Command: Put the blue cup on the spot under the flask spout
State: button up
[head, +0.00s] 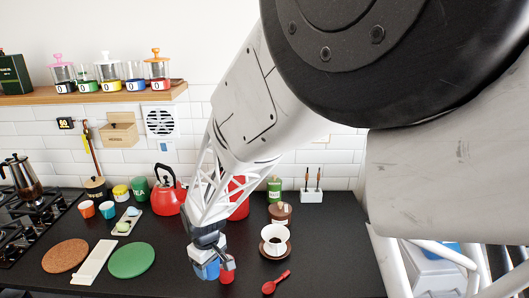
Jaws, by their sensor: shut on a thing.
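My gripper (207,241) is over the front of the black counter, pointing down, and shut on the blue cup (207,271). The blue cup shows just below the fingers; I cannot tell whether its base touches the counter. A small red object (228,270), perhaps a cup, stands right beside it on the right. A larger red body (239,204), possibly the flask, is partly hidden behind my arm. Its spout and the spot under it cannot be made out.
A white cup (274,236) on a brown saucer and a red spoon (275,282) are to the right. A green mat (131,260), white board (93,262) and cork mat (65,256) lie left. A red kettle (168,202) stands behind.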

jog(key=w+d+r+m, duration=0.1)
jog(key=w+d+m, duration=0.2)
jog(key=w+d, duration=0.3)
jog(key=w+d+r+m, duration=0.1)
jog(key=w+d+m, duration=0.3)
jog(key=w, duration=1.2)
jog(key=w+d+r+m, duration=0.1)
jog(key=w+d+m, duration=0.2)
jog(key=w+d, duration=0.7)
jog(key=shift+w, duration=1.05)
jog(key=w+d+f+m, duration=0.1)
jog(key=d+f, duration=0.2)
jog(key=d, duration=0.1)
jog(key=w+d+f+m, duration=0.1)
jog(key=d+f, duration=0.2)
jog(key=d, duration=0.1)
jog(key=w+d+f+m, duration=0.1)
jog(key=d+f+m, duration=0.1)
jog(key=d, duration=0.3)
jog(key=shift+d+f, duration=0.1)
jog(key=shift+f, duration=0.65)
jog(key=shift+d+f, duration=0.35)
jog(key=shift+f, duration=0.05)
jog(key=shift+s+r, duration=0.1)
jog(key=shift+s, duration=0.05)
